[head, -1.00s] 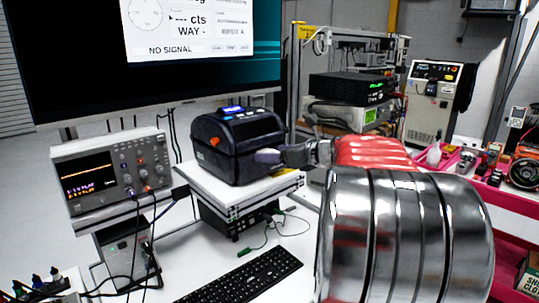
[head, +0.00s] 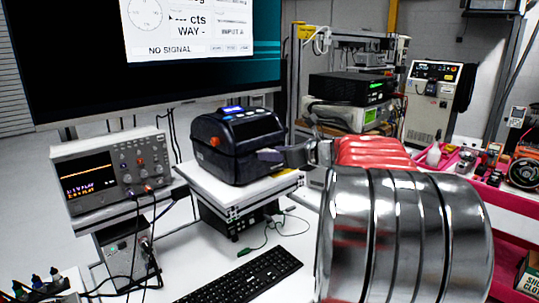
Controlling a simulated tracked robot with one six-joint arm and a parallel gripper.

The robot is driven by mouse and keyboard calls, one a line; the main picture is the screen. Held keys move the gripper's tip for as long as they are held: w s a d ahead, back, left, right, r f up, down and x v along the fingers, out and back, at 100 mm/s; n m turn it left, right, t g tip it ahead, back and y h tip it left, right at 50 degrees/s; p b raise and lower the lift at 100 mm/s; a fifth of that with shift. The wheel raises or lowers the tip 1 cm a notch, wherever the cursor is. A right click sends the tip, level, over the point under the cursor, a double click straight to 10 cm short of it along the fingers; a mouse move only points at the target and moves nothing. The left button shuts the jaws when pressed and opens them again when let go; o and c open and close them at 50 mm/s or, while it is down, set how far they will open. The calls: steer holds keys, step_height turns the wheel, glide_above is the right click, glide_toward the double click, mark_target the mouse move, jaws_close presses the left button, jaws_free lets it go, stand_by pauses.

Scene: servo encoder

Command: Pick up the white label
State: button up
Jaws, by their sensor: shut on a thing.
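My gripper (head: 272,156) is at the front right of the black label printer (head: 232,147), with its dark fingertips by the printer's front. My own arm, with red and polished metal links, reaches in from the right. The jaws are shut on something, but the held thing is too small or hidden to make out. I cannot clearly see the white label; the gripper covers the spot by the printer's front.
The printer stands on a white raised shelf (head: 215,192). An oscilloscope (head: 112,170) is at the left and a large monitor (head: 90,60) is behind. A keyboard (head: 245,278) lies in front. A shelf with stacked instruments (head: 350,88) is behind my arm.

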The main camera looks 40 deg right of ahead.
steer(key=shift+c, duration=1.4)
step_height(320, 180, up, 10)
steer(key=shift+s, duration=0.1)
